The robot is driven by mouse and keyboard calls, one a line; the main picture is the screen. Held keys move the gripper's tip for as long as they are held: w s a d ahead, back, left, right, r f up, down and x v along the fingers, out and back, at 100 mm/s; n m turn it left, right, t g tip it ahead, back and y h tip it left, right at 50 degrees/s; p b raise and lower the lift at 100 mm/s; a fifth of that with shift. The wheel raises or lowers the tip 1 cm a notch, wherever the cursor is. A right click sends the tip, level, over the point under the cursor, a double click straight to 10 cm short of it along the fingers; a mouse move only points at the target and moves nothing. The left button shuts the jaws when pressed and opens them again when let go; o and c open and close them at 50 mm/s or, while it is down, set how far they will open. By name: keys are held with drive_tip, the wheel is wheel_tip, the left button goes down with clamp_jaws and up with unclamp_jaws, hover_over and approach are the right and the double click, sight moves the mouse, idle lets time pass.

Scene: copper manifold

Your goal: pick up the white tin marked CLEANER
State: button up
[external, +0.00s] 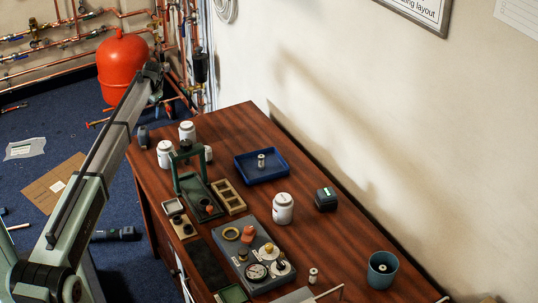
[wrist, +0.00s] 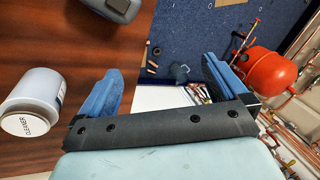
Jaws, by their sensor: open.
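In the external view two white tins (external: 165,153) and (external: 187,131) stand at the table's far left corner; I cannot tell which is the CLEANER one. My gripper (wrist: 160,68) is open with nothing between its blue fingers. The tin lies left of the left finger, apart from it. In the external view my gripper (external: 156,88) is raised near that corner.
A dark object (external: 143,135) stands at the table corner. A green frame (external: 186,155), blue tray (external: 240,178), another white tin (external: 283,208) and a grey gauge box (external: 232,268) crowd the wooden table. A red vessel (external: 122,62) and copper pipes are beyond.

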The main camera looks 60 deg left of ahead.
sight(189, 124)
drive_tip(key=w+d+r+h, duration=0.1)
drive_tip(key=w+d, duration=0.2)
drive_tip(key=d, duration=0.2)
drive_tip(key=w+d+r+n+h, duration=0.1)
drive_tip(key=w+d+r, duration=0.1)
drive_tip(key=w+d, duration=0.2)
drive_tip(key=w+d+r+h, duration=0.2)
drive_tip(key=w+d, duration=0.2)
drive_tip(key=d, duration=0.1)
drive_tip(key=shift+d+n+t, duration=0.3)
drive_tip(key=shift+d+t, duration=0.1)
drive_tip(key=shift+d+f, duration=0.1)
drive_tip(key=shift+f, duration=0.1)
wheel_tip(189, 124, down, 8)
drive_tip(key=shift+r, duration=0.1)
drive_tip(key=shift+s+a+f, duration=0.15)
drive_tip(key=shift+s+f, duration=0.05)
drive_tip(key=shift+f, duration=1.2)
drive_tip(key=shift+s+a+f, duration=0.15)
drive_tip(key=shift+f, duration=1.25)
drive_tip(key=c, duration=1.3)
